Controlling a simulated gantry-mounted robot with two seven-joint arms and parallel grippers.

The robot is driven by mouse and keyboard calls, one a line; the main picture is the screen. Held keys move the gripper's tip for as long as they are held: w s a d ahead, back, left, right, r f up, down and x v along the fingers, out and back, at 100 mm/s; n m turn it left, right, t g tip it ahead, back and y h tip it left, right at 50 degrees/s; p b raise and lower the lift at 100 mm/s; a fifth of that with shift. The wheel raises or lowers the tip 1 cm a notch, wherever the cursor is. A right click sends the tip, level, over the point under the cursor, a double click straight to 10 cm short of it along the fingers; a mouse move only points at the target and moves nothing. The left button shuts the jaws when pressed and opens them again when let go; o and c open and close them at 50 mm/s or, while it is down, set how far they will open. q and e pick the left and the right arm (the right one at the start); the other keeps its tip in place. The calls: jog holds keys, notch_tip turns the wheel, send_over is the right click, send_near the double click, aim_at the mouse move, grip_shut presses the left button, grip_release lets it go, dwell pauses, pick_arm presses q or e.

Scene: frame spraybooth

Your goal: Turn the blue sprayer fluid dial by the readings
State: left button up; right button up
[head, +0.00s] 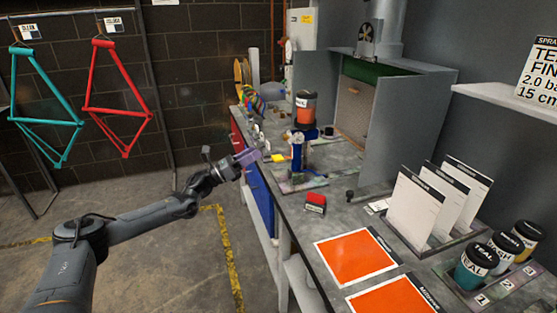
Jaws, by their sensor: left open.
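The blue sprayer (297,154) stands upright on the grey bench, in the middle of the head view. An orange cup with a dark lid (305,108) shows just above and behind it. The sprayer's fluid dial and any gauge reading are too small to make out. My left gripper (247,157) is open and empty. It is at the bench's left edge, to the left of the sprayer and apart from it. My right gripper is not in view.
A red-and-black block (315,203) and orange panels (355,256) lie nearer on the bench. White cards (413,207) and labelled jars (476,266) stand at right. A grey booth (385,120) stands behind. Teal (42,98) and red frames (118,100) hang left.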

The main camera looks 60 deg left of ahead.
aim_at(285, 138)
pick_arm(q)
jog(key=f+b+x, duration=0.1)
jog(key=b+x, duration=0.4)
jog(key=x, duration=0.5)
jog(key=shift+w+r, duration=0.15)
jog(key=shift+w, duration=0.25)
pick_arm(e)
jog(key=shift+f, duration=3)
pick_arm(q)
jog(key=shift+d, duration=0.1)
jog(key=shift+c, duration=0.4)
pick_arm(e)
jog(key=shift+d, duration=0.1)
pick_arm(q)
grip_shut()
